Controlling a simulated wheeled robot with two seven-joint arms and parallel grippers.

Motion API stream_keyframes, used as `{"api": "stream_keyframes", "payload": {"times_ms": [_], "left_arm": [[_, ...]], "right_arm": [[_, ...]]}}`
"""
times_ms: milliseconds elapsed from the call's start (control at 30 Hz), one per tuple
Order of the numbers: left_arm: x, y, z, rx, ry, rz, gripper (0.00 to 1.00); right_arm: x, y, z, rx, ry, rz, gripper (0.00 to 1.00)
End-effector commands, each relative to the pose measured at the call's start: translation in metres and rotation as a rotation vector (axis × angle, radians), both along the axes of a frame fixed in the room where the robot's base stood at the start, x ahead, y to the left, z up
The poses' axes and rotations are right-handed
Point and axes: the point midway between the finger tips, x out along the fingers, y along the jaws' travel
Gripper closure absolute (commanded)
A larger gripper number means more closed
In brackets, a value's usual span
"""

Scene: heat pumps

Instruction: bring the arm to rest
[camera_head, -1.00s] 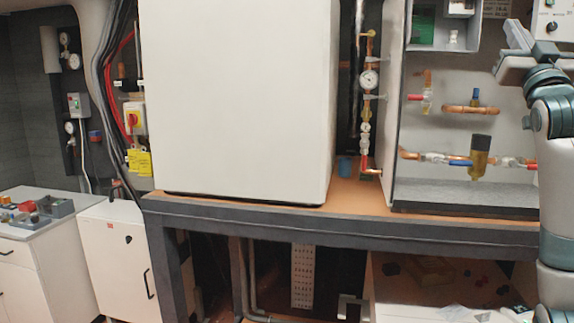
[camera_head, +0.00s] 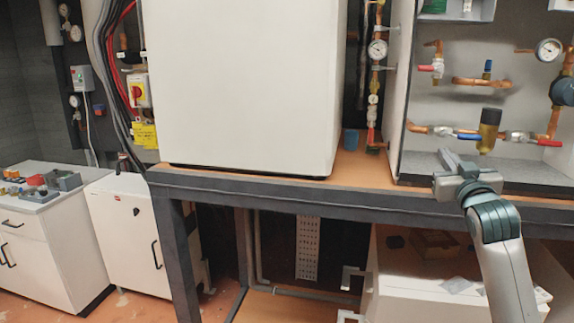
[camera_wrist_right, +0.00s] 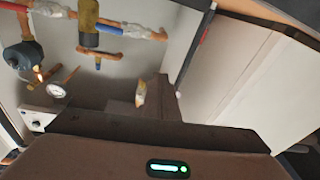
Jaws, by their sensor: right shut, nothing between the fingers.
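My right gripper (camera_head: 447,162) shows at the right of the head view, with its grey arm coming up from the lower right. It is shut and empty, just in front of the open pipe cabinet's lower edge. In the right wrist view the gripper's body (camera_wrist_right: 150,150) fills the bottom, and copper pipes with valves stand beyond it. My left gripper is not in view.
A large white unit (camera_head: 250,85) stands on the wooden bench, whose dark front edge (camera_head: 300,200) runs below my right gripper. The pipe cabinet (camera_head: 440,100) holds valves and a gauge (camera_head: 548,49). A white cabinet (camera_head: 125,240) stands at left.

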Motion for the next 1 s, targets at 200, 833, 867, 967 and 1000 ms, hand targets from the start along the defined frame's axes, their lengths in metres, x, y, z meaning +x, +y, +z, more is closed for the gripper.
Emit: {"api": "stream_keyframes", "payload": {"times_ms": [200,833,867,967,1000], "left_arm": [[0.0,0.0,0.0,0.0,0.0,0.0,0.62],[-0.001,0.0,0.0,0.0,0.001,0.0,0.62],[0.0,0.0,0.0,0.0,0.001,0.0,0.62],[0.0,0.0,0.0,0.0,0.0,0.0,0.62],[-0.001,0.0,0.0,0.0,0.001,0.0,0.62]], "right_arm": [[-0.027,0.033,-0.139,-0.002,0.227,0.023,1.0],[-0.248,0.111,-0.449,0.02,0.88,0.086,1.0],[-0.263,0.114,-0.46,0.021,0.912,0.089,1.0],[-0.313,0.124,-0.49,0.029,1.015,0.099,1.0],[-0.334,0.128,-0.501,0.034,1.057,0.102,1.0]]}}
